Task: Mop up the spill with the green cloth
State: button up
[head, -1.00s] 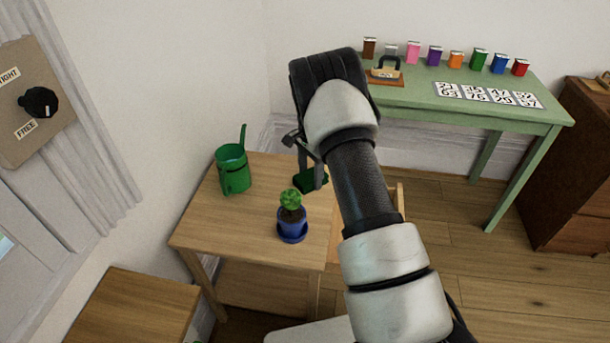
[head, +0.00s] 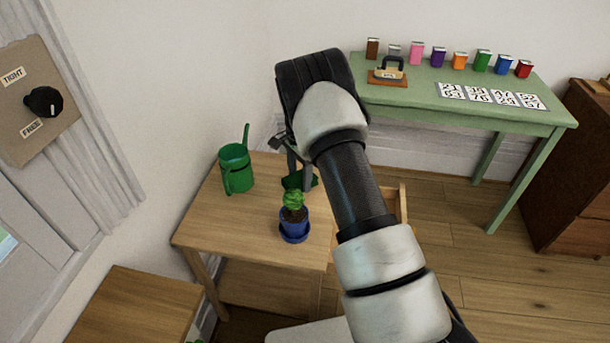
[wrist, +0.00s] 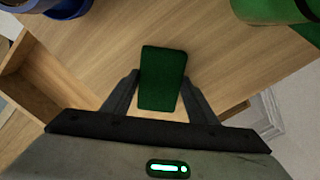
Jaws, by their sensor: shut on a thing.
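The green cloth (head: 291,181) is a dark green folded pad over the small wooden table (head: 215,215), behind the potted plant. It also shows in the wrist view (wrist: 163,80), between my fingers. My gripper (head: 299,176) is shut on it, with a finger on each side in the wrist view (wrist: 163,92). I cannot tell whether the cloth touches the tabletop. I see no spill on the visible wood; the arm, cloth and plant hide part of the table.
A green watering can (head: 236,170) stands left of the cloth, and a blue potted plant (head: 294,226) stands in front. An open drawer (wrist: 35,85) juts from the table's right side. A green table (head: 420,97) with several small coloured boxes stands behind. The table's front left is clear.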

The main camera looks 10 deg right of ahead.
aim_at(285, 180)
jog(key=shift+a, duration=2.2)
jog(key=shift+d, duration=4.5)
jog(key=shift+r, duration=0.1)
jog(key=shift+r+p, duration=1.3)
jog(key=shift+r, duration=1.1)
